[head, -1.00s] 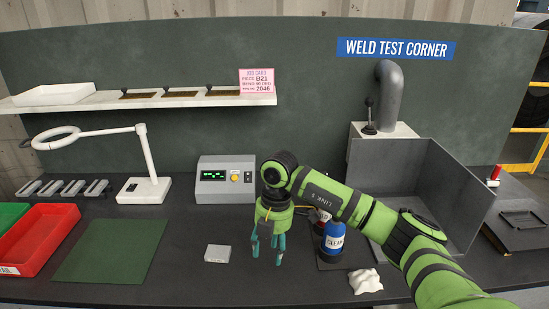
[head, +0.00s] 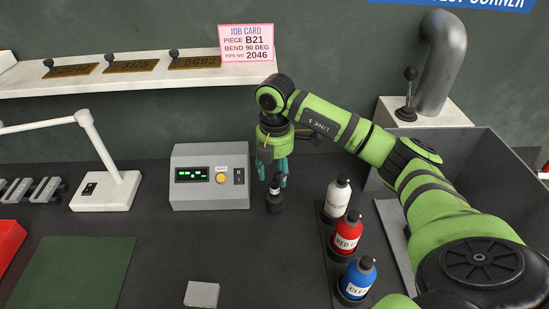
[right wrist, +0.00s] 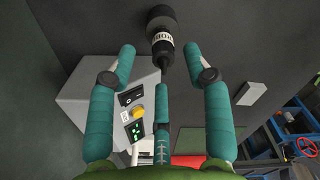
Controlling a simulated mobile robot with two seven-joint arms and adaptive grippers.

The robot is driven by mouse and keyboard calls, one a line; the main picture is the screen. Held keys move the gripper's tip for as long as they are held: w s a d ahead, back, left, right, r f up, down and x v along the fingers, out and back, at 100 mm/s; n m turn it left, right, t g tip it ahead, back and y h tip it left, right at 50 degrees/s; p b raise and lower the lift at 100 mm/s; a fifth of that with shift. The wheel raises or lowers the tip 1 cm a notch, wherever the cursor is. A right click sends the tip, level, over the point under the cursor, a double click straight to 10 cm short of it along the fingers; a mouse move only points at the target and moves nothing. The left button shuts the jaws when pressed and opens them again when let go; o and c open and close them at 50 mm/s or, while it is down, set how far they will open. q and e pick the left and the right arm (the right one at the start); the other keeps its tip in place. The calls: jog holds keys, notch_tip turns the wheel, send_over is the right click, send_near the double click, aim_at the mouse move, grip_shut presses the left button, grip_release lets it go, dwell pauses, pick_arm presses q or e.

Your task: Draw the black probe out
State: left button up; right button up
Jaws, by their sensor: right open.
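A black probe-like piece (head: 274,197) with a pale label stands upright on the bench, right of the gauge box. It also shows in the right wrist view (right wrist: 161,40), top middle, its label only partly readable. My right gripper (head: 273,174) is open, pointing down over this piece, with its teal fingers around or just in front of its upper part. In the right wrist view the fingers (right wrist: 162,64) are spread, with the piece beyond and between their tips; contact cannot be told. My left gripper is not in view.
The grey gauge box (head: 209,177) with green display stands close left of the gripper. Labelled white (head: 337,199), red (head: 346,236) and blue (head: 357,279) bottles stand to the right. A small grey block (head: 202,294) lies in front. A grey bent pipe (head: 442,62) rises at the back right.

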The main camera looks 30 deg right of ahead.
aim_at(275, 187)
jog(key=shift+s+a+f+p, duration=0.1)
jog(key=shift+s+f+p, duration=0.1)
jog(key=shift+f, duration=0.35)
jog(key=shift+s+a+f+p, duration=0.1)
jog(key=shift+s+f+p, duration=0.1)
jog(key=shift+f, duration=0.3)
jog(key=f, duration=0.1)
jog(key=f+p, duration=0.1)
jog(key=f, duration=0.1)
jog(key=shift+w+d+f, duration=0.2)
jog(key=shift+f, duration=0.45)
grip_shut()
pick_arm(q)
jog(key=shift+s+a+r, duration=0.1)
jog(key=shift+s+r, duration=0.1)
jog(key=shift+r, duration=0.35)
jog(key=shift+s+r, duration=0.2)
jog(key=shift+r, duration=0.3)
pick_arm(e)
jog(key=shift+w, duration=0.1)
